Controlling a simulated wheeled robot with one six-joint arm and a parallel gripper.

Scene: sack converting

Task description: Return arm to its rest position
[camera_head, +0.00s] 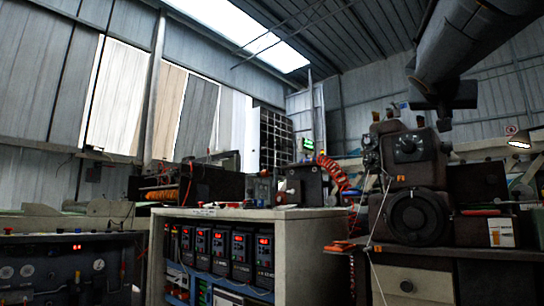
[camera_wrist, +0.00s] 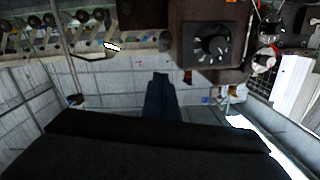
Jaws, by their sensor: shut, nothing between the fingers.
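My gripper (camera_wrist: 161,78) shows in the wrist view as two dark fingers close together, shut with nothing between them. The picture in this view is upside down. The fingers stand in front of a pale panelled wall, apart from any object. In the head view my thick dark arm (camera_head: 468,48) comes down from the upper right corner. Its dark end hangs above the dark machine (camera_head: 412,160) with a round dial, and a gap shows between them. The fingertips cannot be made out in the head view.
A cabinet (camera_head: 330,228) with several red-lit drive units (camera_head: 242,250) stands in the middle. A dark control panel (camera_head: 65,265) is at the left. An orange coiled hose (camera_head: 333,172) hangs beside the machine. A lamp (camera_head: 519,141) is at the right. The upper space is mostly open.

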